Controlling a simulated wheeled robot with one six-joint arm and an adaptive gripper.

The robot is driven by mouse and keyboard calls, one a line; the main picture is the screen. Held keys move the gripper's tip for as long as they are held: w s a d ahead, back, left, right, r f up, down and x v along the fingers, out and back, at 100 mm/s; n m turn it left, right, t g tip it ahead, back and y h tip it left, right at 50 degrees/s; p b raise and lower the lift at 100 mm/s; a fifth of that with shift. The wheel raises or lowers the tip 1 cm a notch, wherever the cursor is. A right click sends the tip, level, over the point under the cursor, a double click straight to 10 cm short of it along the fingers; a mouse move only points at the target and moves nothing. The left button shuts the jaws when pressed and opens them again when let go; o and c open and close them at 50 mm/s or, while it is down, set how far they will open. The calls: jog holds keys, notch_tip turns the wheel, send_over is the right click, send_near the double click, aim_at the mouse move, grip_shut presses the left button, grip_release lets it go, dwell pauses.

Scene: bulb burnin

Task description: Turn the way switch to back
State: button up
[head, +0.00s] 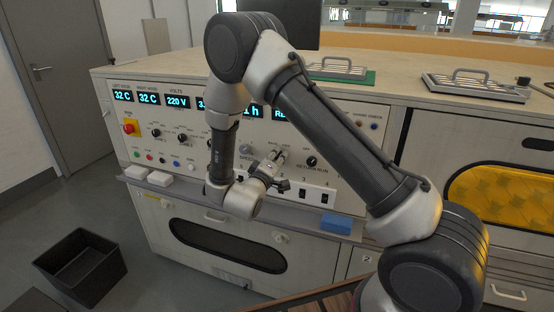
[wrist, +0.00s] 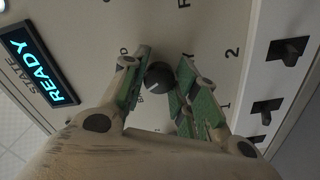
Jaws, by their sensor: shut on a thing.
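The way switch is a small dark round knob (wrist: 158,76) with a light pointer line, on the pale panel in the wrist view. My gripper (wrist: 165,68) has its green-padded fingers on either side of the knob, shut on it. Lettering beside the knob is partly covered by the fingers, so I cannot read its setting for sure. In the head view my gripper (head: 281,158) is against the front panel, right of the speed knob (head: 246,150), and hides the way switch.
A return/run knob (head: 311,161) is just to the right. Several black rocker switches (head: 303,194) sit below. Lit displays (head: 178,102) run along the panel top; one reads READY (wrist: 40,68). A blue block (head: 336,224) lies on the ledge. A black bin (head: 82,266) stands on the floor.

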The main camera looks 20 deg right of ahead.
dwell(0.4)
jog(key=o, duration=1)
jog(key=shift+s+a, duration=0.1)
jog(key=v, duration=1.1)
jog(key=shift+s+a, duration=0.2)
jog(key=shift+s, duration=0.15)
